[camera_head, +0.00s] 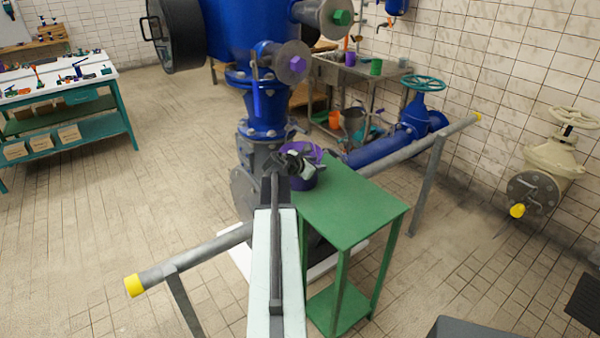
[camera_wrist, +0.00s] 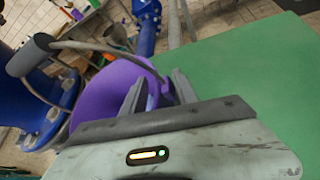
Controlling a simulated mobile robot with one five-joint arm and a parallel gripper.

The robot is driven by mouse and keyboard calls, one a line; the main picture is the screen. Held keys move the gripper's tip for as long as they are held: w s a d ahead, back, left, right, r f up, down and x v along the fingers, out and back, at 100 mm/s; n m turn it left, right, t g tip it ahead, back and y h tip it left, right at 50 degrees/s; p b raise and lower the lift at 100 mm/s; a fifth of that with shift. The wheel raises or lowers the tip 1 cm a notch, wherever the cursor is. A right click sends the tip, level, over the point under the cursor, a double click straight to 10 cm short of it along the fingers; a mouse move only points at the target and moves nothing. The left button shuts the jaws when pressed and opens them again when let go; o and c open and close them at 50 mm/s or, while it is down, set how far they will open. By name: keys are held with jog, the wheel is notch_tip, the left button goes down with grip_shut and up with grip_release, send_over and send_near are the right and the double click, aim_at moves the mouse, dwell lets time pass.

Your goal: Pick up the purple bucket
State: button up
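The purple bucket (camera_head: 304,182) stands at the far left end of the green table (camera_head: 350,212), partly hidden behind my gripper (camera_head: 297,160). In the wrist view the bucket (camera_wrist: 98,92) lies just ahead of my gripper (camera_wrist: 160,85). Its wire handle with a dark grip (camera_wrist: 38,54) hangs out to the left. My two fingers are apart, with purple bucket wall showing between them. I cannot tell whether either finger touches it.
A blue machine with a flanged column (camera_head: 265,110) rises right beside the bucket. A grey rail (camera_head: 205,248) with yellow ends passes behind the table. A sink bench (camera_head: 350,72) holds small containers, including a purple one (camera_head: 350,58). The table's right part is bare.

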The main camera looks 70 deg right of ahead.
jog(key=shift+a+r, duration=0.1)
grip_shut()
dwell(1.2)
